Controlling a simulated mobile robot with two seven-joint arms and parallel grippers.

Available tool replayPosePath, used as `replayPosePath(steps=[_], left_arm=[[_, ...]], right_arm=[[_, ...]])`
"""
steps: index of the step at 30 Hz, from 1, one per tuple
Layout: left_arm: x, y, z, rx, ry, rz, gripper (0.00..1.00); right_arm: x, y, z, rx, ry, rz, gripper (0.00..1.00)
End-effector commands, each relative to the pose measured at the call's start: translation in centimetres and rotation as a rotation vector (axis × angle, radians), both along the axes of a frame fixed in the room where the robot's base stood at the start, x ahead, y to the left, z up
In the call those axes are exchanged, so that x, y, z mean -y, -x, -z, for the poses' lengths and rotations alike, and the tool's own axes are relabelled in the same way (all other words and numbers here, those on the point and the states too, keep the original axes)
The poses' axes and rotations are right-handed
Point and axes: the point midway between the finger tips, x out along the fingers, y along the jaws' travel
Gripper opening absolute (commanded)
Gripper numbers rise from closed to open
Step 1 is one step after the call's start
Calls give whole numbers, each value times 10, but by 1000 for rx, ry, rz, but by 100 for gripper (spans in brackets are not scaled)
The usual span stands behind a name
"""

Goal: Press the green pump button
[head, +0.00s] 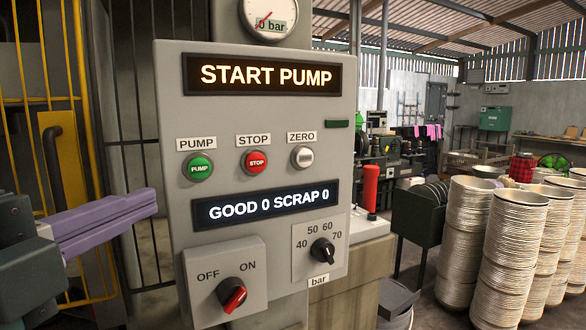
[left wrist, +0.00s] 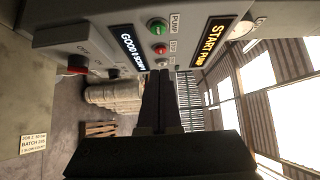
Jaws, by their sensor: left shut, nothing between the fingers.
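The green pump button (head: 198,168) is a round button under a PUMP label on the grey control panel (head: 172,120); it also shows in the left wrist view (left wrist: 157,27). Beside it are a red STOP button (head: 255,161) and a silver ZERO button (head: 302,157). My left gripper (head: 150,200) has purple fingers in the head view; it is shut and empty, just left of the panel and below the pump button's height. Its dark fingers (left wrist: 159,76) point toward the panel in the left wrist view. My right gripper is not in view.
The panel displays read START PUMP and GOOD 0 SCRAP 0. The OFF/ON switch (head: 232,295) and bar dial (head: 322,250) protrude below. A gauge (head: 268,18) above reads 0 bar. A red-handled lever (head: 371,190) and stacks of bowls (head: 510,245) stand to the right.

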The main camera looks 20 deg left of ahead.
Motion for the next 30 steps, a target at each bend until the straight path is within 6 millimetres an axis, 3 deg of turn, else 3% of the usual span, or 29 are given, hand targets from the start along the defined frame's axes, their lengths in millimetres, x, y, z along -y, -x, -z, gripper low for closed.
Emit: replayPosePath(steps=[18, 24, 30], left_arm=[[-14, -97, -4, 1, -5, -4, 0], [-32, -112, -1, 0, -3, -1, 0], [-38, -116, -1, -1, -1, 0, 0]], right_arm=[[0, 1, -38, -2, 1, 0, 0], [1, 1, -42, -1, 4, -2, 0], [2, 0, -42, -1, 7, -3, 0]])
